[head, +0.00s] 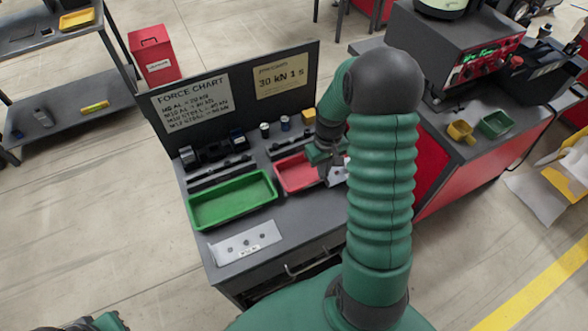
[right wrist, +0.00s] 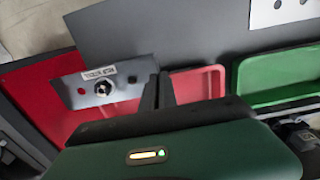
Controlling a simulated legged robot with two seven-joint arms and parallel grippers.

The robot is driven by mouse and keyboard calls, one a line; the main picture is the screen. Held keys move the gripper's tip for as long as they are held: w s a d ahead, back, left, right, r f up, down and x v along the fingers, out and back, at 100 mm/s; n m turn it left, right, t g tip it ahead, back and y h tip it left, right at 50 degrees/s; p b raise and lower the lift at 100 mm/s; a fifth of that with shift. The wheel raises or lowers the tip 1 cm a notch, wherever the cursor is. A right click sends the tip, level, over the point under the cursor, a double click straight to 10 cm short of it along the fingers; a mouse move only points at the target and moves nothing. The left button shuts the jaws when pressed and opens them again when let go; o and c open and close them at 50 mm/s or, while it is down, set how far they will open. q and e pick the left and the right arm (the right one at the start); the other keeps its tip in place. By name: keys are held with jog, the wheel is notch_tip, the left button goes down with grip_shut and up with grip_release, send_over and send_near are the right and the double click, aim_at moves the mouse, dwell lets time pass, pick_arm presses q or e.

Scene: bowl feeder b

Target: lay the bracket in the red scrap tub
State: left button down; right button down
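The red scrap tub (head: 292,180) stands on the grey workbench, right of the green tub (head: 233,203); part of it shows beside my fingers in the right wrist view (right wrist: 205,83). My right gripper (head: 327,168) is at the tub's right side, partly behind my arm. In the right wrist view its fingers (right wrist: 157,93) are close together on the edge of a grey, labelled bracket (right wrist: 128,75) with holes. The bracket (head: 338,176) is tilted and appears above the tub's right end; contact cannot be told. A green and dark part of my left arm shows at the bottom left; its fingers are not clear.
Another grey plate with holes (head: 245,243) lies at the bench's front left. A force chart board (head: 235,95) stands behind the tubs, with small parts before it. A press bench (head: 460,130) with small yellow and green bins is on the right.

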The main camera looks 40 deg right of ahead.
jog(key=w+a, duration=0.1)
jog(key=w, duration=0.1)
jog(key=w+a, duration=0.2)
jog(key=w, duration=0.1)
jog(key=w+a+p, duration=0.1)
jog(key=w, duration=0.2)
jog(key=shift+w+a+f, duration=0.15)
jog(key=shift+a+f, duration=0.2)
jog(key=shift+f, duration=0.05)
jog(key=shift+w+a, duration=0.35)
jog(key=shift+w, duration=0.15)
jog(key=shift+w+a+f, duration=0.1)
jog(key=shift+w+f, duration=0.1)
jog(key=shift+f, duration=1.7)
jog(key=shift+f, duration=0.35)
jog(key=shift+s+f, duration=0.1)
jog(key=shift+f, duration=0.1)
jog(key=c, duration=2.1)
grip_release()
